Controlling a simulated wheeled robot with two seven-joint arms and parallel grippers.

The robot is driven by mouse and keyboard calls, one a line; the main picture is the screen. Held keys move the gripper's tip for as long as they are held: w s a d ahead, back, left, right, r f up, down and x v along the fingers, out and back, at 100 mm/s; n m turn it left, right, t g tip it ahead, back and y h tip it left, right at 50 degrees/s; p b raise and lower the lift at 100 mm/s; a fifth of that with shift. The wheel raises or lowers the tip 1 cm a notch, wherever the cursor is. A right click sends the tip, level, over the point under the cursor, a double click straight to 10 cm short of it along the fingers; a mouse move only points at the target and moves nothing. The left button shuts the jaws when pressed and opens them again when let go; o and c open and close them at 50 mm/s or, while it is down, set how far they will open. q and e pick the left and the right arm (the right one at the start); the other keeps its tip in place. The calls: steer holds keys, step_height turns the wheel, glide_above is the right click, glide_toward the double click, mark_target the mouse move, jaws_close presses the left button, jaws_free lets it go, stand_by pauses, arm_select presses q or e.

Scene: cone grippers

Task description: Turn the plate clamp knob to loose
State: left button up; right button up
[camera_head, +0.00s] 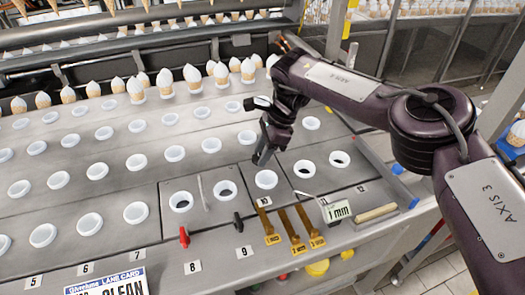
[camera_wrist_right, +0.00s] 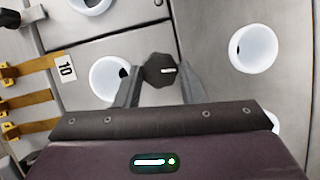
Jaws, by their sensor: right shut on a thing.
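The plate clamp knob (camera_wrist_right: 160,69) is a small dark many-sided knob with a short white mark, near the middle of the right wrist view. The mark lies almost level in that view, pointing to the right. My right gripper (camera_head: 262,156) reaches down to the steel plate from the upper right in the head view. Its two grey fingers (camera_wrist_right: 161,82) are shut on the knob, one on each side. In the head view the gripper hides the knob. My left gripper is not in view.
White-rimmed holes surround the knob, including one (camera_head: 266,180) just below the gripper. Filled cones (camera_head: 192,77) stand behind.

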steer(key=shift+w+r, duration=0.1)
steer(key=o, duration=1)
steer(key=b+v, duration=0.1)
steer(key=v, duration=0.6)
steer(key=shift+d+r, duration=0.2)
steer(key=shift+r, duration=0.1)
